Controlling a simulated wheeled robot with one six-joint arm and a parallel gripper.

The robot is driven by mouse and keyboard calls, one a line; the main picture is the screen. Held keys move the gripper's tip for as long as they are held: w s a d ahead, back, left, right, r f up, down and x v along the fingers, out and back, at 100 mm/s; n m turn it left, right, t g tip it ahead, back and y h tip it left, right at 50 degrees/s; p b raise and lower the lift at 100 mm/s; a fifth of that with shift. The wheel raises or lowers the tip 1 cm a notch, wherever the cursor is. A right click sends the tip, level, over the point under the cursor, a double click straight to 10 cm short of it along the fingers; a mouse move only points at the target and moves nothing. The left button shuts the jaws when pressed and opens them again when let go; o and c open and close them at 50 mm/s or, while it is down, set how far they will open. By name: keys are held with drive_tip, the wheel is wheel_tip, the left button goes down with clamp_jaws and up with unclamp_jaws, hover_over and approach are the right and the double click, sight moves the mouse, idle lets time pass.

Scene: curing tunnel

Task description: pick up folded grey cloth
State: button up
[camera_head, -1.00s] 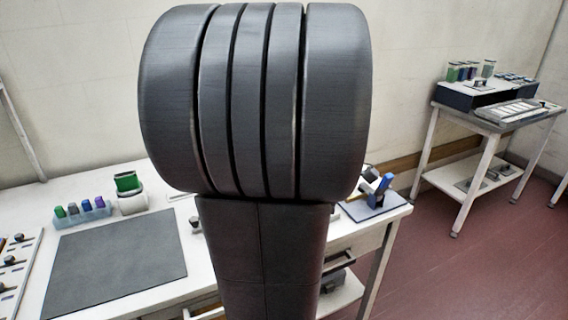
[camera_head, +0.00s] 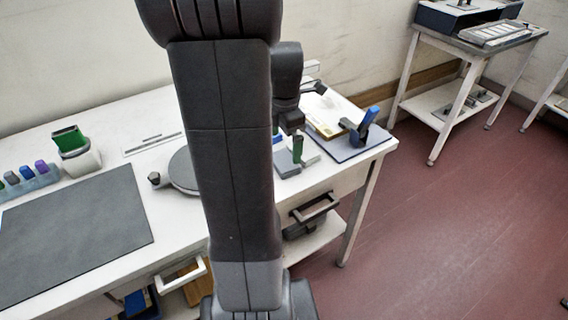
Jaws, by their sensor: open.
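A small flat grey piece (camera_head: 286,163), which looks like the folded grey cloth, lies on the white bench just right of my arm's upright link. Its left part may be hidden by that link, and I cannot make out folds. My gripper (camera_head: 291,119) is partly in view above and behind it, beyond my arm. It is open, apart from the grey piece, and I see nothing held in it. My arm hides much of the bench's middle.
A blue-handled tool (camera_head: 366,122) stands on a dark pad to the right. A round grey plate (camera_head: 185,170) is partly behind my arm. A dark mat (camera_head: 80,235) lies left.

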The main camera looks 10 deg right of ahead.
sight(284, 160)
drive_tip(key=f, duration=0.4)
drive_tip(key=shift+s+a+f, duration=0.2)
drive_tip(key=shift+s, duration=0.1)
drive_tip(key=shift+f, duration=0.5)
drive_tip(key=c, duration=0.9)
